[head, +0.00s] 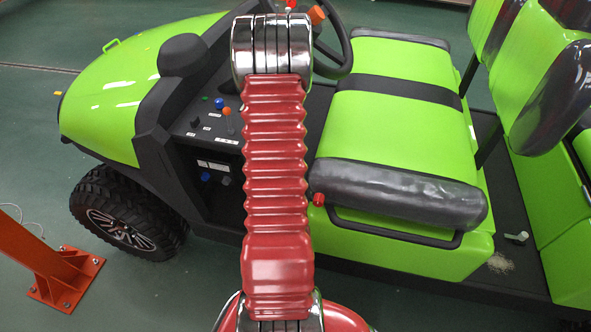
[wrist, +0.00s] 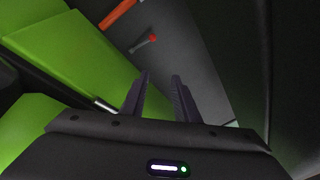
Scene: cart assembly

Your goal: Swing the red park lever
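In the wrist view, a small grey lever with a red tip (wrist: 144,43) stands out from a grey surface, beyond my fingertips and slightly to their left. In the head view, a red knob (head: 318,199) shows on the side of the front seat, right of my arm. I cannot tell whether it is the same lever. My gripper (wrist: 160,77) is open and empty, its two dark fingers apart and clear of the red-tipped lever. My gripper does not show in the head view, where my red arm hides the middle of the cart.
The green cart has a dashboard (head: 205,125) with several knobs, a steering wheel (head: 340,45) and a front seat (head: 400,125). An orange bar (wrist: 117,13) lies near the lever in the wrist view. An orange post (head: 45,255) stands at lower left.

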